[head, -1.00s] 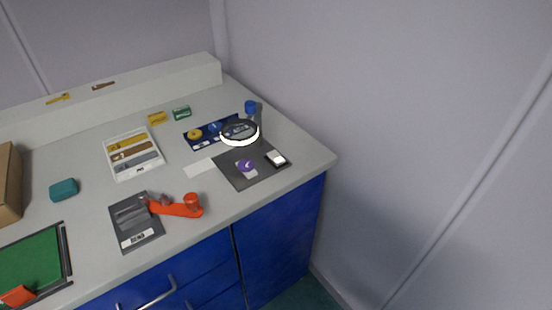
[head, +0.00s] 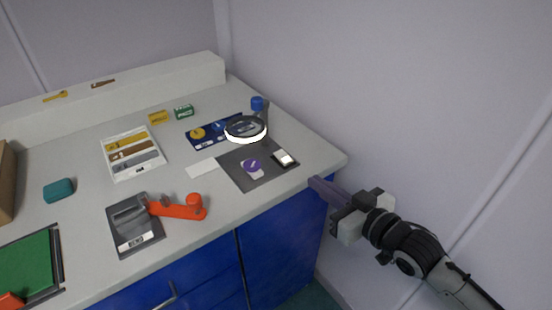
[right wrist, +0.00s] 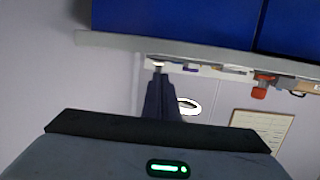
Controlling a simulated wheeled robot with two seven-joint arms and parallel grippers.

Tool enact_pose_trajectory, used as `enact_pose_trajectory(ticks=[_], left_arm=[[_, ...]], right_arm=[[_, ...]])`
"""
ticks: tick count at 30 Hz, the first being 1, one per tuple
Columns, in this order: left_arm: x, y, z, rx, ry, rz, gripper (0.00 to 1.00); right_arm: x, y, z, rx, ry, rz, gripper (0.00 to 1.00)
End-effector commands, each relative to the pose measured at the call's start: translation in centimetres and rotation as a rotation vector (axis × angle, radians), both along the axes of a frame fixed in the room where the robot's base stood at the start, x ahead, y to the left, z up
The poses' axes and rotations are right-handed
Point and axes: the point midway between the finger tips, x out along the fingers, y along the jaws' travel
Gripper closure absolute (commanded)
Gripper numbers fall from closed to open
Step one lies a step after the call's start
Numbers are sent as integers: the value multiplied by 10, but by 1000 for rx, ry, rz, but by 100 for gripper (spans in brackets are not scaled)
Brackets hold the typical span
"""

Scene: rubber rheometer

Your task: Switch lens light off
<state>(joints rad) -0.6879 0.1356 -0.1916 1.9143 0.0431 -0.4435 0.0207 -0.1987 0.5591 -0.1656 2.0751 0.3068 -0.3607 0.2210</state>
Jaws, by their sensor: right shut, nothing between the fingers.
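The lens (head: 245,129) is a dark round magnifier with a bright white ring glowing along its lower rim; its light is on. It stands near the counter's right end, and the glowing ring also shows in the right wrist view (right wrist: 189,106). A small dark device with a white top (head: 284,158) lies on the dark grey mat (head: 235,172) just in front of it; I cannot tell whether it is the switch. My right gripper (head: 315,183) is shut and empty, off the counter's front right corner. My left gripper is out of view.
A blue-capped bottle (head: 259,106) stands behind the lens. The wall (head: 420,100) is close on the right. The counter's front right corner (head: 340,160) lies between gripper and lens.

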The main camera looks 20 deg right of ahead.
Motion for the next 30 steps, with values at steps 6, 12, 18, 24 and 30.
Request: enact_pose_trajectory(ticks=[6, 12, 18, 24, 30], left_arm=[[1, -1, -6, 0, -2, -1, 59], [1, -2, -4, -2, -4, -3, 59], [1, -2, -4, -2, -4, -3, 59], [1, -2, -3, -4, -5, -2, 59], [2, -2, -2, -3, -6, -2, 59]], right_arm=[[18, -3, 47, 12, -90, 29, 100], [18, -3, 50, 14, -94, 30, 100], [20, -2, 49, 14, -94, 29, 100], [41, 5, 48, 14, -96, 29, 100], [80, 19, 44, 15, -96, 28, 100]])
